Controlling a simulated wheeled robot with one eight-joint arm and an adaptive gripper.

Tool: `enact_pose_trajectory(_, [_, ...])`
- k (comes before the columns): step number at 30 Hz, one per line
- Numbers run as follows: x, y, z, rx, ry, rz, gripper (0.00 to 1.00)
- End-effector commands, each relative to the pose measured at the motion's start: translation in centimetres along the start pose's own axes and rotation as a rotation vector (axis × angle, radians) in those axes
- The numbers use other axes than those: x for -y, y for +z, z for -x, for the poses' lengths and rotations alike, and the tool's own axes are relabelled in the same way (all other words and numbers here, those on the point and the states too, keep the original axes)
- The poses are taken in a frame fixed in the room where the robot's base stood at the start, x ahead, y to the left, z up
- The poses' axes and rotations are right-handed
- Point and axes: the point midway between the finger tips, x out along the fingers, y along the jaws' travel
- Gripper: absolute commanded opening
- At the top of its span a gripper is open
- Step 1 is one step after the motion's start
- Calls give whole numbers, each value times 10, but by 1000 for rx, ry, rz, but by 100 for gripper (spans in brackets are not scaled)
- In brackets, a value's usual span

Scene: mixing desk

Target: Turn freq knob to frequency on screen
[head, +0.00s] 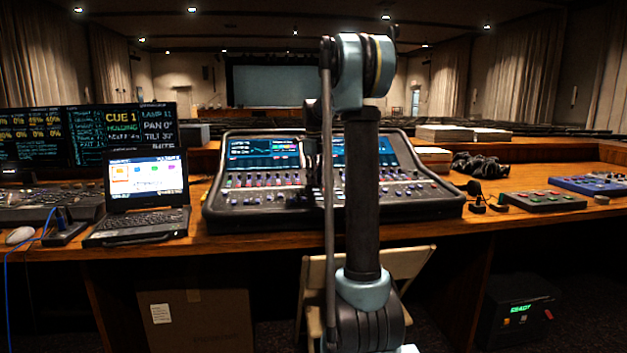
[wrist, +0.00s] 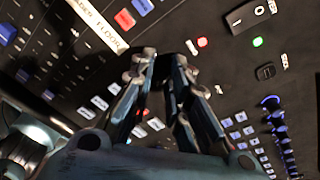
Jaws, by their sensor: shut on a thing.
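The mixing desk (head: 232,207) stands on the wooden table, with rows of faders and buttons below its screen (head: 249,147). Text on the screen is too small to read. In the wrist view, my gripper (wrist: 168,60) is low over the dark panel (wrist: 225,80), with its two fingers drawn close together. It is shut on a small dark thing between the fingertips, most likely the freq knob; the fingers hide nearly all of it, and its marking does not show. In the head view, my arm covers the middle of the desk and much of the gripper.
In the wrist view, lit buttons, a switch (wrist: 250,14) and a row of blue-lit knobs (wrist: 281,135) lie around the fingers. A laptop (head: 140,215) stands left of the desk. A small control box (head: 543,201) and headphones (head: 482,165) lie to the right.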

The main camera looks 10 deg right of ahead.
Motion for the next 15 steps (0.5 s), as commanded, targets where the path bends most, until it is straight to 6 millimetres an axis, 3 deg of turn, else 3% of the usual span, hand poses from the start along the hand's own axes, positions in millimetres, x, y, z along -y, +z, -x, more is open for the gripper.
enact_pose_trajectory(15, [3,0,0,13,16,-230,0])
